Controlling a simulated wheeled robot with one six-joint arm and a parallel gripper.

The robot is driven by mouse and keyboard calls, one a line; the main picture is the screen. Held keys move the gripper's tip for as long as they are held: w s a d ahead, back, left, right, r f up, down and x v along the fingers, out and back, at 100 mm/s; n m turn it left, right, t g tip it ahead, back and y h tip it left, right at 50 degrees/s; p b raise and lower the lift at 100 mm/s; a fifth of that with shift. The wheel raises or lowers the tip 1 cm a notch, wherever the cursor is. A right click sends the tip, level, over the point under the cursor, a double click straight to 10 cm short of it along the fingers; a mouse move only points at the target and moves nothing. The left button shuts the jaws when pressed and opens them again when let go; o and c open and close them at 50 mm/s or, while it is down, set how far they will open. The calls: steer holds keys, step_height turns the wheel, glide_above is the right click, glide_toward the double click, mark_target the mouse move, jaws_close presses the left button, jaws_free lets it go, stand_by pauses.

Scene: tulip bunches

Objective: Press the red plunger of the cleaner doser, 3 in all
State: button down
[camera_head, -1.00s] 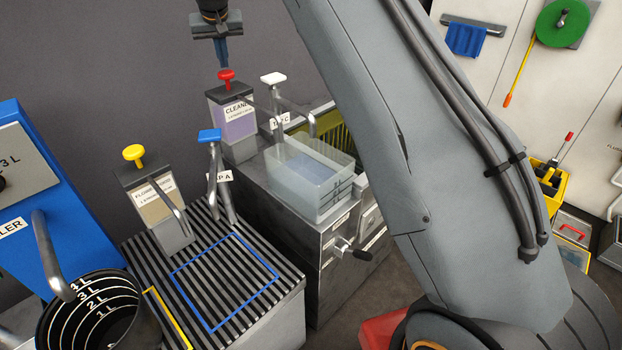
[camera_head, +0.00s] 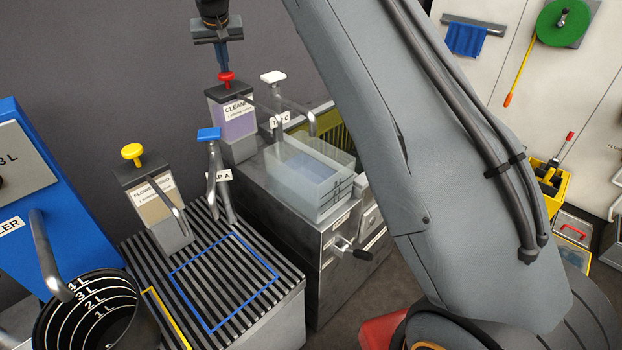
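The cleaner doser (camera_head: 232,120) stands at the back, a grey dispenser with a purple-filled window labelled "CLEANE…". Its red plunger (camera_head: 226,77) is on top. My gripper (camera_head: 223,68) points down directly above the plunger, its fingers together with no gap showing between them. The fingertips look to be at the plunger's top, and I cannot tell whether they touch it. Nothing shows held in the fingers.
A flower-food doser with a yellow plunger (camera_head: 132,152) and a tap with a blue handle (camera_head: 209,135) stand to the front left. A white-handled tap (camera_head: 273,77) and clear trays (camera_head: 312,172) are right of the cleaner doser. A black bucket (camera_head: 100,322) is front left.

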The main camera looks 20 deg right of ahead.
steer(key=shift+f+b, duration=0.35)
steer(key=shift+f, duration=0.75)
steer(key=shift+r+p, duration=1.55)
steer(key=shift+r, duration=1.9)
steer(key=s+d+f+g, duration=0.1)
steer(key=s+d+f, duration=0.1)
steer(key=s+d, duration=0.35)
steer(key=s+d+f+g, duration=0.1)
steer(key=s+d+f, duration=0.2)
steer(key=s, duration=0.6)
steer(key=s+d+f, duration=0.2)
steer(key=s+d, duration=0.2)
steer(key=s, duration=0.4)
steer(key=s+d+f, duration=0.2)
steer(key=s, duration=0.7)
steer(key=s+d+f+g, duration=0.1)
steer(key=s+d+f, duration=0.1)
steer(key=s, duration=0.8)
steer(key=s+d+f+g, duration=0.1)
steer(key=s+f, duration=0.3)
steer(key=s, duration=0.5)
steer(key=shift+s+d+f, duration=0.25)
steer(key=shift+d, duration=0.65)
